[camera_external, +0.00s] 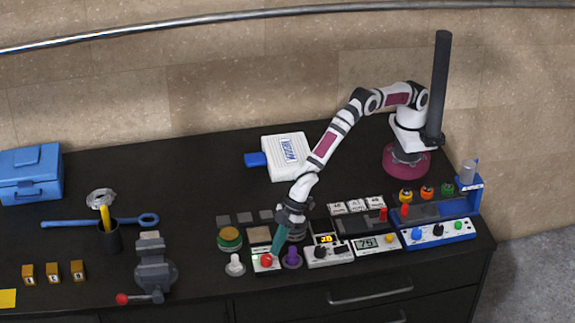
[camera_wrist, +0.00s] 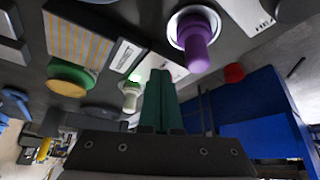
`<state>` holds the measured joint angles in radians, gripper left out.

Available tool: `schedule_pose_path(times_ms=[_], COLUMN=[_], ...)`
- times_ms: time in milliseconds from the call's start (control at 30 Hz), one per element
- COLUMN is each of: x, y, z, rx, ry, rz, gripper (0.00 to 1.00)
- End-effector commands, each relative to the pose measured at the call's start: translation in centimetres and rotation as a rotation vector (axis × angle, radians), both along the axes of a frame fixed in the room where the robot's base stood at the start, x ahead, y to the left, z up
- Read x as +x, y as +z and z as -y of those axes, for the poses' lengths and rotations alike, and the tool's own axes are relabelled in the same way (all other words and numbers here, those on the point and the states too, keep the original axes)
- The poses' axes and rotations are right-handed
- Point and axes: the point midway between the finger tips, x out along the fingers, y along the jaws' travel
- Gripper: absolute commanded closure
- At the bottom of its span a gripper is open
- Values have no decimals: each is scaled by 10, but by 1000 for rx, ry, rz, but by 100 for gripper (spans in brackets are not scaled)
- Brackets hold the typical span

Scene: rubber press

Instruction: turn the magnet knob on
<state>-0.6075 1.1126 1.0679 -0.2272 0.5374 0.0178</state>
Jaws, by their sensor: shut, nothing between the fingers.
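My gripper's teal fingers (camera_external: 277,240) are shut and empty, pointing down at a small white box (camera_external: 262,257) with a red knob (camera_external: 266,260). The fingertips are close above or beside this box; contact is unclear. A purple knob (camera_external: 292,257) stands just right of the fingers and also shows in the wrist view (camera_wrist: 197,45). No label readable here tells which knob is the magnet knob.
A white knob (camera_external: 235,267) and a green-and-yellow round button (camera_external: 229,238) stand left of the fingers. A panel with a lit yellow display (camera_external: 326,240) is to the right. A grey vise (camera_external: 154,267) stands further left.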

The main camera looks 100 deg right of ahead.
Motion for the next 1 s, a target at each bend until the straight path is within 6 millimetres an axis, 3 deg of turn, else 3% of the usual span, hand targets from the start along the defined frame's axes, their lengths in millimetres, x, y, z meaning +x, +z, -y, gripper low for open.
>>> schedule_pose_path(times_ms=[1000], x=[3], y=[0], z=[-6], rx=[0], ry=[0], rz=[0], gripper=[100])
